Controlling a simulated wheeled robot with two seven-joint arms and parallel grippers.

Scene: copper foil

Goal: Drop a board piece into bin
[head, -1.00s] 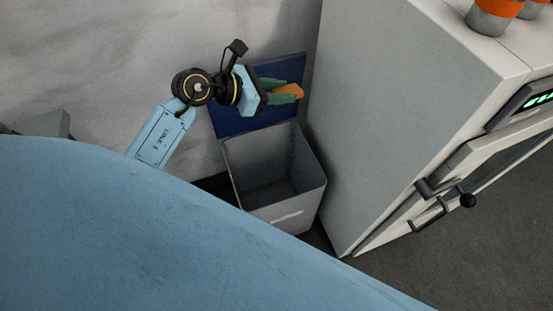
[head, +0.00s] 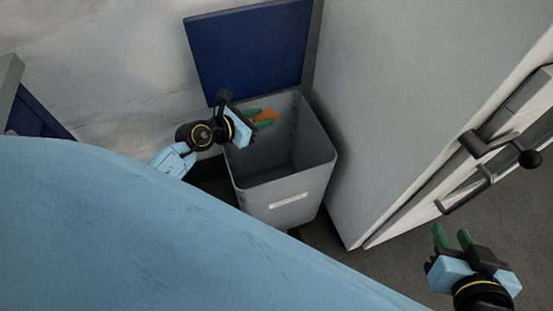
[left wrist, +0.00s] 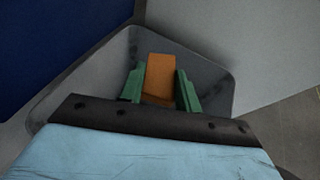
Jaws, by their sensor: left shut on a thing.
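My left gripper (head: 262,119) is shut on an orange-brown board piece (head: 267,115), held between its green fingers. In the head view it is over the left back part of the grey bin (head: 300,180). The left wrist view shows the board piece (left wrist: 159,77) between the fingers, with the bin's inside (left wrist: 205,75) behind it. The bin's blue lid (head: 250,45) stands open against the wall. My right gripper (head: 452,238) is at the lower right, its two green fingers apart with nothing between them. The part of the bin behind my left gripper is hidden.
A tall pale cabinet (head: 400,110) stands right of the bin, with dark handles (head: 490,150) on its front. A pale wall (head: 110,70) is behind on the left. Dark floor (head: 400,270) lies clear in front of the cabinet.

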